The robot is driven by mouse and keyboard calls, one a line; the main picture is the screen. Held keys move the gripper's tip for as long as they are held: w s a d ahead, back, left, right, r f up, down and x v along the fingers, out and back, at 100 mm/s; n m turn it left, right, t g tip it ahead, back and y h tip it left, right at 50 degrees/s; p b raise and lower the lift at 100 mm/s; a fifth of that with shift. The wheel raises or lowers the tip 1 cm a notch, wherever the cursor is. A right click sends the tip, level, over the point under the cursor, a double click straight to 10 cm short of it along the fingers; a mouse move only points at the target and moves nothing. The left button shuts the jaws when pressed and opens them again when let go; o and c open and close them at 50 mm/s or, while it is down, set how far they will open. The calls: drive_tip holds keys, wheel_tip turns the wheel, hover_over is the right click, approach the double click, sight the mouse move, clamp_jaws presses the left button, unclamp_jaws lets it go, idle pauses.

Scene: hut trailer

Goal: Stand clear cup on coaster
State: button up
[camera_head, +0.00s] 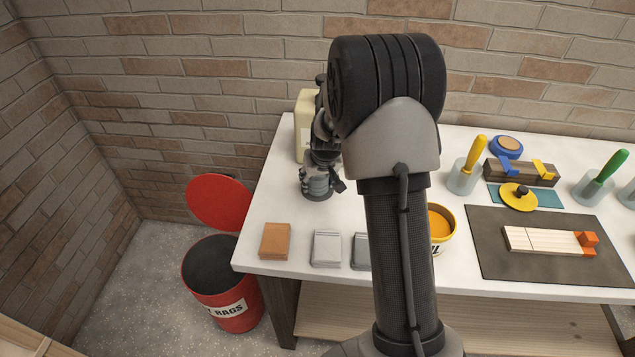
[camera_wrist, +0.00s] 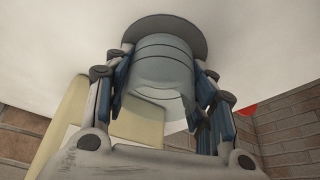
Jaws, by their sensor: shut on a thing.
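The clear cup (camera_head: 318,188) is at the left part of the white table, below my gripper (camera_head: 322,178). In the wrist view the clear cup (camera_wrist: 163,75) is between the two fingers of my gripper (camera_wrist: 165,95), which is shut on its sides. The round grey coaster (camera_wrist: 192,28) is at the cup's base end, and its rim shows around it. In the head view only a dark edge of the coaster (camera_head: 318,198) shows under the cup. The cup looks upright. I cannot tell whether its base touches the coaster.
A pale yellow container (camera_head: 304,105) stands just behind my gripper. Sanding blocks, brown (camera_head: 275,241) and grey (camera_head: 326,249), lie near the front edge. An orange-filled tub (camera_head: 440,222) is right of my arm. A red bin (camera_head: 222,285) stands on the floor at left.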

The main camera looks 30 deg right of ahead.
drive_tip(key=shift+r, duration=0.15)
drive_tip(key=o, duration=1.1)
drive_tip(key=shift+f, duration=0.2)
drive_tip(key=s+a+p+v, duration=0.1)
drive_tip(key=a+p+v, duration=0.1)
drive_tip(key=v, duration=0.8)
drive_tip(key=a+f+p+v, duration=0.1)
drive_tip(key=a+p+v, duration=0.1)
drive_tip(key=v, duration=0.9)
drive_tip(key=s+a+r, duration=0.2)
drive_tip(key=s+a, duration=0.1)
drive_tip(key=s, duration=0.5)
drive_tip(key=s+a+r+n, duration=0.1)
drive_tip(key=s+a+r, duration=0.2)
drive_tip(key=s, duration=0.5)
drive_tip(key=s+a+r+n+y, duration=0.1)
drive_tip(key=s+a, duration=0.3)
drive_tip(key=s, duration=0.5)
drive_tip(key=shift+a+r, duration=0.4)
drive_tip(key=shift+r, duration=0.4)
